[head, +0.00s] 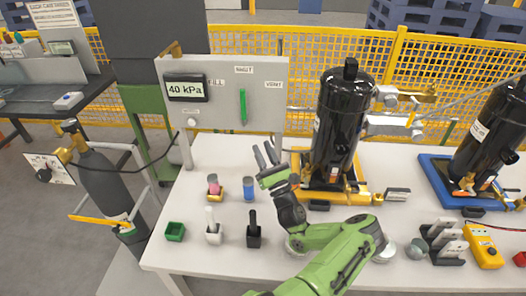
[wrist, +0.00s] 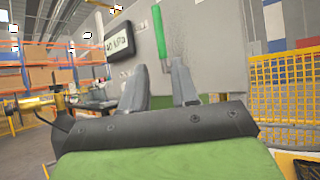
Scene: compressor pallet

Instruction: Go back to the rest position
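My gripper (head: 266,157) is raised over the white table, in front of the grey panel and left of the near black compressor (head: 341,120). Its two fingers are apart with nothing between them. In the wrist view my gripper (wrist: 165,85) shows both fingers spread, pointing towards the panel. The panel (head: 225,95) carries a display (head: 187,88) reading 40 kPa and a green lever (head: 243,106) standing upright between the labels. The green lever also shows in the wrist view (wrist: 160,33), beyond the fingers and apart from them.
On the table (head: 330,240) stand a green bin (head: 175,231), a white-handled tool (head: 212,228), a black-handled tool (head: 253,232), a blue can (head: 249,189) and a yellow meter (head: 485,247). A second compressor (head: 492,130) sits at right. A gas cylinder (head: 110,185) stands at left.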

